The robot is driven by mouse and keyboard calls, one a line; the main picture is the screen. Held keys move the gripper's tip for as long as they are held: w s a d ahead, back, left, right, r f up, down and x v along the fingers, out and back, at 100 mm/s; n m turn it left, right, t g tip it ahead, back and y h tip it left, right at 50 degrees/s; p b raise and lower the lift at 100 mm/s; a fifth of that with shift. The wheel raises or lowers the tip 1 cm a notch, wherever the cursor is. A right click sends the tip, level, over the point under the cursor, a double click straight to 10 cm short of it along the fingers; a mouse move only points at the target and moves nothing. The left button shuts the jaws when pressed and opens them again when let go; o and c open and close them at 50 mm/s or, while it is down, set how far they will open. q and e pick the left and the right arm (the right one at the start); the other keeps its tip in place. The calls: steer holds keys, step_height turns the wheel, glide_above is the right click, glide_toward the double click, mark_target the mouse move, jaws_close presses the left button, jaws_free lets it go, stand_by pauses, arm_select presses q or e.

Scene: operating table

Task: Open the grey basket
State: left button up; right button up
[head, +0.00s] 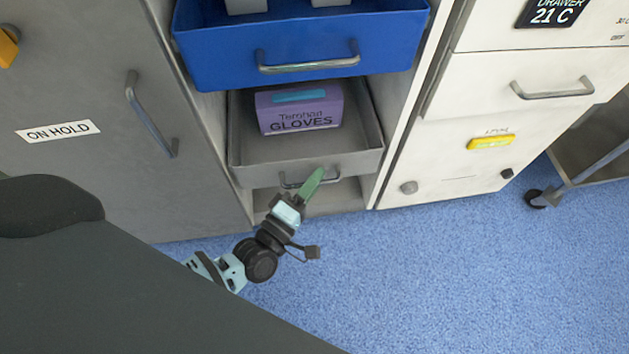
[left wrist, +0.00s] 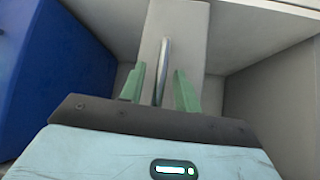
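The grey basket (head: 245,150) sits in the cabinet below the blue basket, its inside visible from above. Its metal handle (head: 284,182) is on the front face, partly hidden by my left gripper (head: 314,182). In the left wrist view the basket's front panel (left wrist: 190,25) fills the top middle. The handle bar (left wrist: 162,70) shows there between the two green fingertips of my left gripper (left wrist: 159,88). The fingers are open, one on each side of the bar, with gaps visible. My right gripper is not in view.
A purple gloves box (head: 300,112) lies in the grey basket. The blue basket (head: 300,65) juts out above. A grey door (head: 75,110) stands left, white drawers (head: 510,100) right. A wheeled cart (head: 590,150) is far right. Blue floor (head: 450,270) is clear in front.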

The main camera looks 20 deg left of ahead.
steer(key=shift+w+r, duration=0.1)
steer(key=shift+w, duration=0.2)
arm_select(q)
jaws_close()
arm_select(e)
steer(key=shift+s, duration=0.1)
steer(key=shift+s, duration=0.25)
